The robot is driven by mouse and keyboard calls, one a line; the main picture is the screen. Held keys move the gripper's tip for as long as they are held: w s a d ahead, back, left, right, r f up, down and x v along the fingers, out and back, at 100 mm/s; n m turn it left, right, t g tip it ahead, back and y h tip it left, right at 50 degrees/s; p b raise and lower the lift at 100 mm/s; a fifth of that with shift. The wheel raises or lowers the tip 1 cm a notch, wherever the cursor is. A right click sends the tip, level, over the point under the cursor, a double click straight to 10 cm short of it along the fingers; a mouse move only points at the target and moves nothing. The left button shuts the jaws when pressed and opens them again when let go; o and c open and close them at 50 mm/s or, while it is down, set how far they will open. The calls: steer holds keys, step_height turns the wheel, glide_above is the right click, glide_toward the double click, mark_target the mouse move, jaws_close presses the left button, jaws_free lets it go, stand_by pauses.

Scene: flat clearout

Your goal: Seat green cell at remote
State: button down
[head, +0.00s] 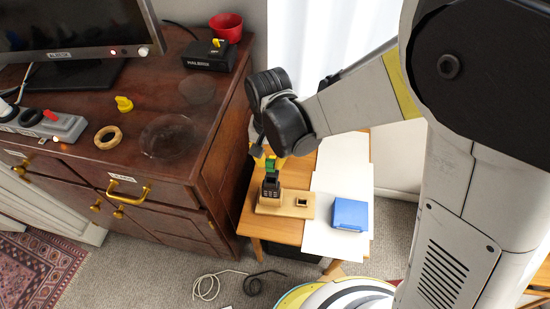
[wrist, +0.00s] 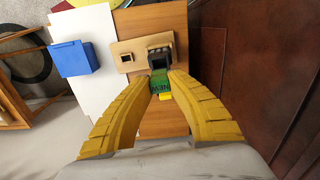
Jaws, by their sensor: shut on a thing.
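The green cell (wrist: 160,83) is between the two yellow fingers of my gripper (wrist: 160,88) in the wrist view, with dark lettering on it and a yellow part at its near end. In the head view the green cell (head: 270,164) shows at the top of the dark remote (head: 270,186). The remote (wrist: 160,54) stands upright in a wooden holder (head: 297,204). The cell is at the remote's upper end; I cannot tell how far it is inside. My gripper (head: 269,160) is shut on the cell, partly hidden by my wrist in the head view.
The holder stands on a small wooden table (head: 289,238) with white sheets (head: 325,232) and a blue box (head: 350,214). A dark cabinet (head: 160,160) beside it bears a monitor (head: 75,30), a red bowl (head: 227,27), a power strip (head: 45,122) and a wooden ring (head: 108,137). Cables (head: 210,284) lie on the floor.

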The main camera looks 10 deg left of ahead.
steer(key=b, duration=0.5)
glide_above(271, 177)
steer(key=s, duration=0.1)
steer(key=shift+f, duration=2.55)
steer(key=shift+f+b, duration=0.3)
steer(key=shift+f, duration=1.3)
stand_by(1.0)
steer(key=c, duration=1.3)
jaws_free()
step_height(271, 177, up, 12)
steer(key=shift+r, duration=0.1)
